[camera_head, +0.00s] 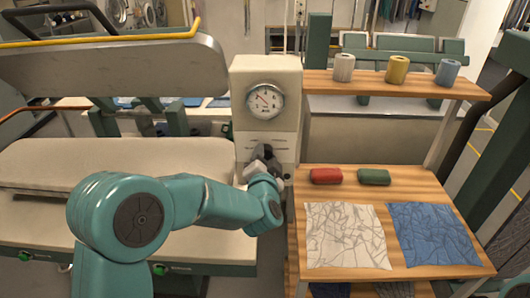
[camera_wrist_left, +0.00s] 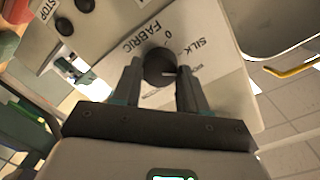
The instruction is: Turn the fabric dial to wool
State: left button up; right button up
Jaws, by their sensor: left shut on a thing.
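The fabric dial (camera_wrist_left: 158,68) is a dark round knob on a pale panel (camera_wrist_left: 215,85) in the left wrist view. The panel reads FABRIC, 0 and SILK; a further small label beside the right finger is too blurred to read. A light pointer line on the knob points right, toward that small label. My left gripper (camera_wrist_left: 157,78) is shut on the dial, one finger on each side. In the head view my left gripper (camera_head: 264,158) is at the front of the white control column (camera_head: 265,75) and hides the dial. My right gripper is not in view.
A round gauge (camera_head: 264,101) sits above the dial. The raised press plate (camera_head: 120,70) and padded board (camera_head: 60,165) are at left. A STOP label and dark buttons (camera_wrist_left: 65,26) are nearby.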

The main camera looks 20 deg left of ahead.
pick_arm(q)
jog(key=m+p, duration=0.2)
jog(key=m, duration=0.2)
jog(key=shift+d+y, duration=0.1)
jog(key=shift+y, duration=0.2)
jog(key=shift+m, duration=0.4)
jog(key=o, duration=1.1)
jog(key=shift+c, duration=0.2)
jog(key=shift+s, duration=0.1)
jog(key=b+v, duration=0.3)
jog(key=v, duration=1.3)
jog(key=shift+r+b, duration=0.2)
jog(key=shift+b, duration=0.2)
